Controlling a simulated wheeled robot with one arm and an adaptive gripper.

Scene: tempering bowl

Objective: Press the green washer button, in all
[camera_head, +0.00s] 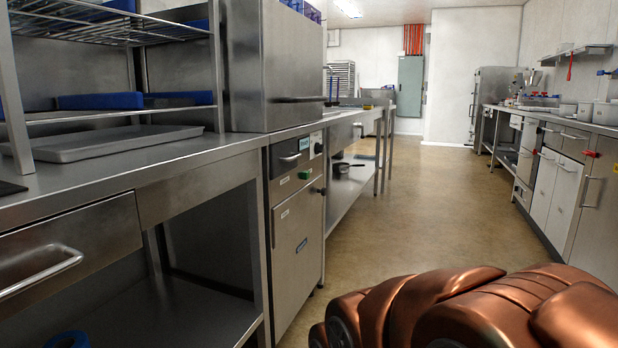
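The washer is a steel unit with a tall box-shaped hood (272,65) above the counter and a narrow front panel (297,225) below it. A small green button (304,174) sits on the upper part of that front panel. My copper-coloured arm fills the lower right of the view, to the right of the washer and nearer to me. No gripper fingers can be made out, so I cannot tell whether my gripper is open or shut. Nothing touches the green button.
A steel counter (95,178) with a drawer (68,245) and a tray (105,142) runs along the left. A wire rack (90,22) stands on it. A bar handle (297,99) juts from the hood. The aisle floor (420,200) is clear; cabinets (558,185) line the right.

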